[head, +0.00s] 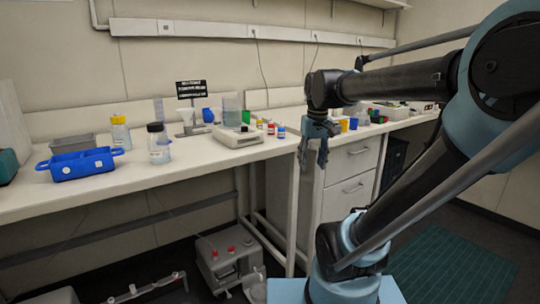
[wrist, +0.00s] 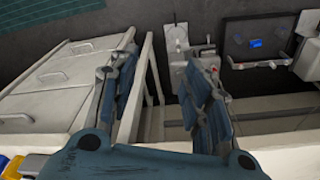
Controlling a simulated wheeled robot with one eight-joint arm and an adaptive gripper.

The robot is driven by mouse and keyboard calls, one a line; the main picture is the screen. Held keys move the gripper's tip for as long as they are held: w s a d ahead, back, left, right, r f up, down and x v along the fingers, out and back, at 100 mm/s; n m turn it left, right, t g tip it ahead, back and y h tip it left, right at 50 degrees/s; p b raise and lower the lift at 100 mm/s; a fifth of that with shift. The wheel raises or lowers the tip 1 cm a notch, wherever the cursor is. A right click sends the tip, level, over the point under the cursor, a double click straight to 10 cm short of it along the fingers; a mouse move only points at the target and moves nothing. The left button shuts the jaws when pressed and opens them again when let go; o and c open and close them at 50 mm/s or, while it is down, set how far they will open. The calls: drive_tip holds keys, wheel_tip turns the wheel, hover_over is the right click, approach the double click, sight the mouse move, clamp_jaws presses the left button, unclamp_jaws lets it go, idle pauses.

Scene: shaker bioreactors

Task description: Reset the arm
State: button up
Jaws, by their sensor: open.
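My arm reaches up from the lower right and bends over toward the bench in the head view. My gripper (head: 313,158) hangs fingers-down in front of the bench's right end, beside the white drawer cabinet (head: 349,178). In the wrist view my gripper (wrist: 158,95) shows two blue fingers set wide apart. Nothing is between them; the bench leg and floor show through the gap. The fingers hold nothing.
The white bench (head: 205,178) carries a blue tray (head: 82,165), a bottle with a black cap (head: 158,149) and a balance-like device (head: 238,136). Grey equipment (head: 228,262) stands on the floor below. A green mat (head: 440,268) lies at right.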

drive_tip(key=s+d+f+m, duration=0.1)
drive_tip(key=s+d+f, duration=0.1)
drive_tip(key=s+f, duration=0.4)
drive_tip(key=s+d+f+m, duration=0.1)
drive_tip(key=s+d+f, duration=0.2)
drive_tip(key=f, duration=0.7)
drive_tip(key=s, duration=0.2)
drive_tip(key=shift+s+t, duration=0.35)
drive_tip(key=shift+t, duration=0.05)
drive_tip(key=shift+w+f, duration=0.25)
drive_tip(key=shift+w, duration=0.2)
